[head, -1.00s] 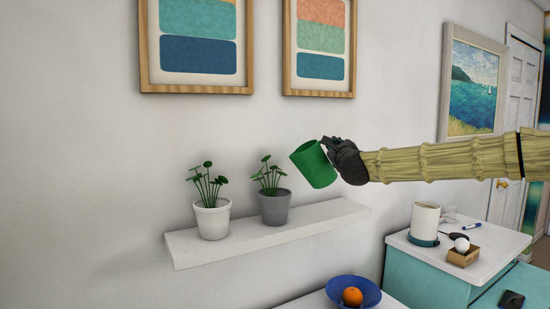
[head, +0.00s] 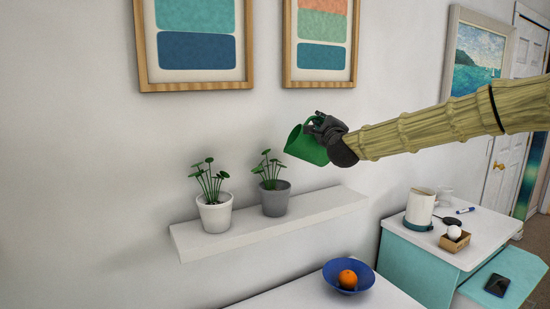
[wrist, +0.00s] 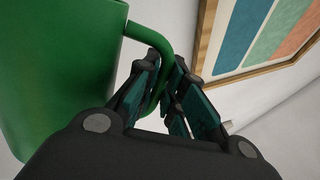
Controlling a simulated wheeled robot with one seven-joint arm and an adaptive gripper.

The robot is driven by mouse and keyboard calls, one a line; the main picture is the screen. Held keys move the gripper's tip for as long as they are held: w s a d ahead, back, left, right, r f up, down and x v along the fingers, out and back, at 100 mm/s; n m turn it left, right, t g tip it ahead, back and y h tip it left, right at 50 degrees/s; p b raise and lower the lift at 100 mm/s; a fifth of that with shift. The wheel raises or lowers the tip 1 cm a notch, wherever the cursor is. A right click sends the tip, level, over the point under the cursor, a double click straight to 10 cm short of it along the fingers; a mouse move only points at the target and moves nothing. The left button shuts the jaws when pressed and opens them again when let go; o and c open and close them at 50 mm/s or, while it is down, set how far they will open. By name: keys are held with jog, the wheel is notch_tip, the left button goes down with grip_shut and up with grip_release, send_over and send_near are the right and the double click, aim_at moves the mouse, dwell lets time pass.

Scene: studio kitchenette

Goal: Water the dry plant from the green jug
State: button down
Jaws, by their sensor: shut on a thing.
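My gripper (head: 318,124) is shut on the handle of the green jug (head: 303,146). The jug is tilted with its open end toward the upper left, in the air above and right of the plants. In the wrist view the jug (wrist: 55,75) fills the left side and its handle runs between my fingers (wrist: 165,85). A plant in a white pot (head: 215,214) and a plant in a grey pot (head: 274,199) stand on the white shelf (head: 330,207). Both have green leaves; I cannot tell which is dry. No water shows.
Two framed prints (head: 196,45) hang above the shelf. A blue bowl (head: 333,277) with an orange (head: 347,277) is on a counter below.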

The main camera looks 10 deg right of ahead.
jog(key=shift+a+r+n+p, duration=0.25)
jog(key=shift+r+n+p, duration=0.15)
jog(key=shift+r+p, duration=0.1)
jog(key=shift+a+r+n+p, duration=0.2)
jog(key=shift+a+n+p, duration=0.05)
jog(key=shift+n+p, duration=0.05)
jog(key=shift+s+a+r+n+y+p, duration=0.1)
jog(key=shift+a+r+n+y+p, duration=0.2)
jog(key=shift+a+r+n+p, duration=0.65)
dwell(2.4)
jog(key=shift+d+f, duration=0.2)
jog(key=shift+f, duration=0.1)
